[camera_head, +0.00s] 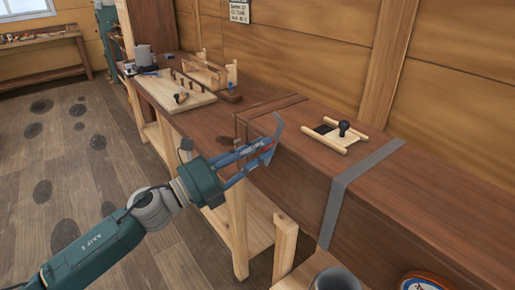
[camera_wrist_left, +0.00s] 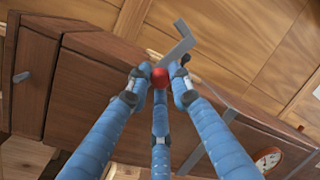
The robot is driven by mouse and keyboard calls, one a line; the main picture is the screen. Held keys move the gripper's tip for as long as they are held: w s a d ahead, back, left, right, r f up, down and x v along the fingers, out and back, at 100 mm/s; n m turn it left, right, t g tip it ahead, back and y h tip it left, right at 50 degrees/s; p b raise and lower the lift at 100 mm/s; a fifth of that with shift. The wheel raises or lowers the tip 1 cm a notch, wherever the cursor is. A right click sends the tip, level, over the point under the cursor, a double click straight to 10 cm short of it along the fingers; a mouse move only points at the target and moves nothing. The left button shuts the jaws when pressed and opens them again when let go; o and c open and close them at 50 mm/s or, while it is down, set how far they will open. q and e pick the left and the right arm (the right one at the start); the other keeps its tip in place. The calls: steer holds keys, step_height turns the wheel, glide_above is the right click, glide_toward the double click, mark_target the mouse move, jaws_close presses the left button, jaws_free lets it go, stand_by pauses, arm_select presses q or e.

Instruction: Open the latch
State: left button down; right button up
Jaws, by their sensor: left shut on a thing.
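A grey bent metal lever (camera_head: 278,126) with a red knob (camera_head: 269,141) stands at the front left edge of the big brown wooden chest. I take it for the latch. My left gripper (camera_head: 267,146) is shut on the red knob. In the left wrist view the red knob (camera_wrist_left: 159,77) sits between the blue fingertips, and the grey lever (camera_wrist_left: 176,46) rises above it, bent to the right. The fingers partly hide the lever's lower part, so I cannot see where it is fixed. My right gripper is not in view.
The chest top (camera_head: 300,115) bears a small wooden frame with a black knob (camera_head: 343,127). A grey strap (camera_head: 352,180) runs over the chest. A peg board (camera_head: 178,90) and a wooden rack (camera_head: 207,72) stand on the bench behind. The floor at left is clear.

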arm_select(q)
steer(key=shift+f, duration=0.1)
steer(key=c, duration=1.5)
jaws_free()
steer(key=shift+c, duration=0.2)
steer(key=v, duration=1.2)
